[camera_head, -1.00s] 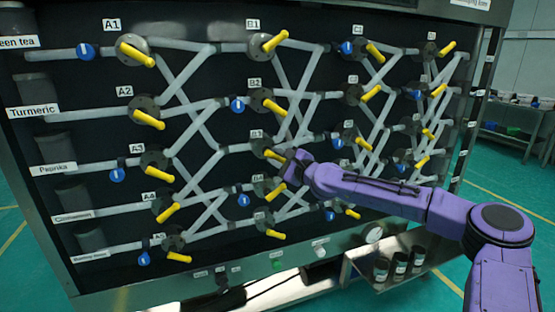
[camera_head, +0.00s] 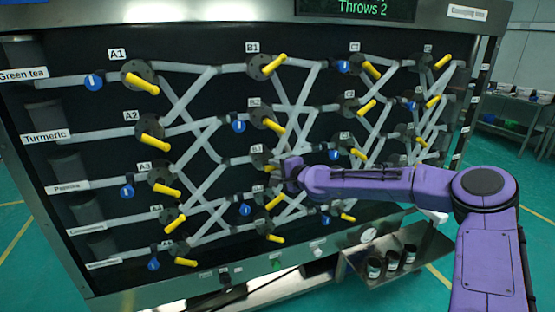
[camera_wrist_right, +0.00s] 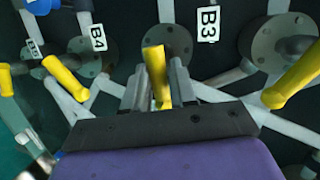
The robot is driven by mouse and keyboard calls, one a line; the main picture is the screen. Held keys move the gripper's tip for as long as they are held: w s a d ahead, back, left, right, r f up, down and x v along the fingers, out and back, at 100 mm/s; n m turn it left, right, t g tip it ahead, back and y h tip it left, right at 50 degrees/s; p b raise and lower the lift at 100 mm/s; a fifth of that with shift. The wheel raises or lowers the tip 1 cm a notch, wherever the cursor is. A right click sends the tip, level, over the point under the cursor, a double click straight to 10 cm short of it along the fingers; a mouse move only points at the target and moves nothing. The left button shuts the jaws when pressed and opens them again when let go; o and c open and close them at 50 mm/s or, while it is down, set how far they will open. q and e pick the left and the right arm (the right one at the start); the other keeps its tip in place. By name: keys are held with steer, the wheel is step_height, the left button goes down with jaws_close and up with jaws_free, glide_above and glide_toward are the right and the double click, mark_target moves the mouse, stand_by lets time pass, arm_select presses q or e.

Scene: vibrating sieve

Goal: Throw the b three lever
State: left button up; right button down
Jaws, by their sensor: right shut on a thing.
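The B3 lever is a yellow handle on a round dark hub in the B column of the black panel. In the right wrist view the lever (camera_wrist_right: 157,75) stands between the two fingers of my right gripper (camera_wrist_right: 158,92), which is shut on it, with the B3 label (camera_wrist_right: 208,22) to the right of its hub. In the head view my right gripper (camera_head: 286,168) is at the B3 hub and hides most of that lever. My left gripper is not in view.
Neighbouring yellow levers are close: B2 (camera_head: 272,123) above and B4 (camera_head: 276,195) below. White pipes and blue round markers (camera_head: 239,125) cover the panel. A display (camera_head: 362,8) reads "Throws 2". A shelf with dark jars (camera_head: 391,260) stands at lower right.

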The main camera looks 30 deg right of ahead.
steer(key=shift+a+r+n+g+h+p, duration=0.15)
steer(key=shift+n+g+h+p, duration=0.3)
steer(key=shift+n+p, duration=0.7)
steer(key=shift+a+r+n+g+h+p, duration=0.15)
steer(key=shift+n+h+p, duration=0.5)
steer(key=shift+n+p, duration=0.45)
steer(key=shift+f, duration=0.15)
steer(key=c, duration=1.1)
jaws_free()
steer(key=shift+c, duration=0.2)
steer(key=shift+o, duration=0.6)
steer(key=shift+w+d, duration=0.1)
steer(key=shift+w, duration=0.05)
